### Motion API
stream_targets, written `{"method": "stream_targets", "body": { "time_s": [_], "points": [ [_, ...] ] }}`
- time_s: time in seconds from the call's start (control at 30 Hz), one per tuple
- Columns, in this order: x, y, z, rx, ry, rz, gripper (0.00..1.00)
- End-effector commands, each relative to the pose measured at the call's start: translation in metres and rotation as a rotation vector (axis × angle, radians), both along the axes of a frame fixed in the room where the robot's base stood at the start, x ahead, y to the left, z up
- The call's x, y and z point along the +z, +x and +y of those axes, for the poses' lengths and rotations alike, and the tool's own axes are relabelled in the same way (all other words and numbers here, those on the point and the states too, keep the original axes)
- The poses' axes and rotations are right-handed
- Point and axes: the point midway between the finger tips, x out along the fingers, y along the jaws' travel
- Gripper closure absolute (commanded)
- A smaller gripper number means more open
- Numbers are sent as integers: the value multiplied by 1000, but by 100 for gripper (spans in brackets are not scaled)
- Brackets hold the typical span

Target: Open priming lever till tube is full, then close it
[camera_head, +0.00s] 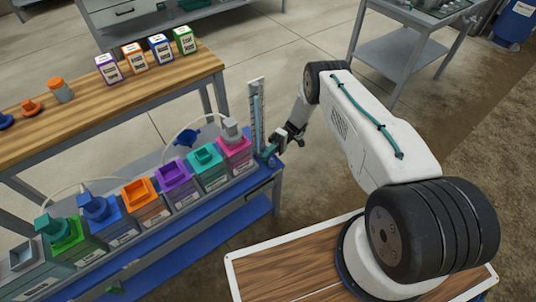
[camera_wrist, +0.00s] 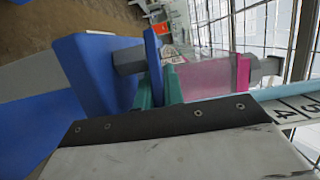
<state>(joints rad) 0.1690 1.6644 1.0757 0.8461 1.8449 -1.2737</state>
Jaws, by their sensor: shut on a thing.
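The upright measuring tube (camera_head: 256,115) stands against its scale plate at the right end of the skid. A pale blue column shows along much of it; its exact top is too small to read. My gripper (camera_head: 277,144) is at the foot of this tube, shut on the small blue-green priming lever (camera_head: 267,153). In the wrist view, teal parts (camera_wrist: 173,85) rise just beyond the dark bar of my gripper, beside a blue disc. The pale blue tube (camera_wrist: 290,91) and scale numbers lie at the right. The jaws' contact is largely hidden.
The pink tank (camera_head: 234,155) stands left of the tube, followed by several coloured tanks on the blue skid (camera_head: 150,232). A wooden bench (camera_head: 125,85) with labelled boxes is behind. A grey trolley (camera_head: 405,45) stands at the back right. Floor between is free.

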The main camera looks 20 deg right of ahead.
Motion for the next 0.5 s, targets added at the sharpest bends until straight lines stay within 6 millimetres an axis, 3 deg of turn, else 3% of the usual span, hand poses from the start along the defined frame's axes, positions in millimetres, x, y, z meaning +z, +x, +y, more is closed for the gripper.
{"method": "stream_targets", "body": {
  "time_s": [0.2,0.23,0.3,0.5],
  "points": [
    [-1,0,0,-1,-1,-1,100],
    [-1,0,0,-1,-1,-1,82],
    [-1,0,0,-1,-1,-1,68],
    [0,0,0,-1,0,0,68]
  ]
}}
